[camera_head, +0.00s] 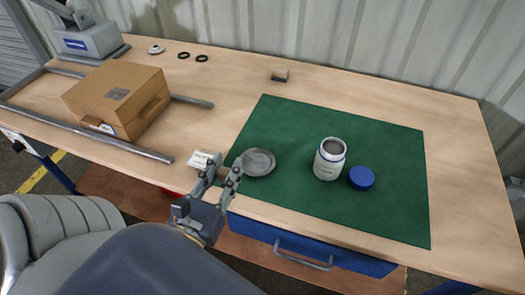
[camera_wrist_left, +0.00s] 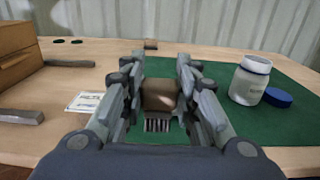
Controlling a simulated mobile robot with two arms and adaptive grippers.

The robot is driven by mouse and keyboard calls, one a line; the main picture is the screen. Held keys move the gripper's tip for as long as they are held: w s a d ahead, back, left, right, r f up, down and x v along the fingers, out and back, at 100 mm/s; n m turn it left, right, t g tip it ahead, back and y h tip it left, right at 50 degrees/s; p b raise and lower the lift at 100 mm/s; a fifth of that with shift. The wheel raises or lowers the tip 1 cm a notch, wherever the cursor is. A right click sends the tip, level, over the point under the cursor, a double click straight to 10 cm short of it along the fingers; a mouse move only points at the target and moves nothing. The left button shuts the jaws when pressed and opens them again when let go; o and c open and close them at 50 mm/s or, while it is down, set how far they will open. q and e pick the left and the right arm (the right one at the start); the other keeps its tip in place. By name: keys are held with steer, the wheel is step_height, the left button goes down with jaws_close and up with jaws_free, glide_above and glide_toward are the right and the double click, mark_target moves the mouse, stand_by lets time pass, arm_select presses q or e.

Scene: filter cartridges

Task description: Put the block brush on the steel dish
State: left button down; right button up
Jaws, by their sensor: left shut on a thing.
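The block brush (camera_wrist_left: 160,96) has a brown block and dark bristles pointing down. It sits between the fingers of my left gripper (camera_wrist_left: 158,88) in the left wrist view. In the head view my left gripper (camera_head: 220,170) is at the front edge of the table, and I cannot make out the brush there. The steel dish (camera_head: 260,162) is a round grey dish on the green mat (camera_head: 300,118), just right of the gripper's fingertips. The brush and fingers mostly hide the dish in the left wrist view. My right gripper is not in view.
A white jar (camera_head: 330,160) and a blue lid (camera_head: 361,178) stand right of the dish. A white card (camera_head: 205,160) lies left of it. A brown case (camera_head: 118,98) is at the left. A small block (camera_head: 280,75) lies at the back. The mat's right side is clear.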

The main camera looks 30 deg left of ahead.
arm_select(q)
steer(key=d+p+x, duration=0.1)
steer(key=x, duration=0.3)
steer(key=p+x, duration=0.1)
steer(key=x, duration=0.3)
steer(key=d+f+p+x, duration=0.1)
steer(key=x, duration=0.3)
steer(key=shift+w+d, duration=0.3)
steer(key=shift+w, duration=0.05)
step_height(320, 180, down, 4)
steer(key=shift+r+b, duration=0.15)
steer(key=shift+b, duration=0.5)
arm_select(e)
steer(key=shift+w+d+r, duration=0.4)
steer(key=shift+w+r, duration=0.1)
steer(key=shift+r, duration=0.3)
arm_select(q)
steer(key=c, duration=1.2)
jaws_free()
steer(key=shift+c, duration=0.2)
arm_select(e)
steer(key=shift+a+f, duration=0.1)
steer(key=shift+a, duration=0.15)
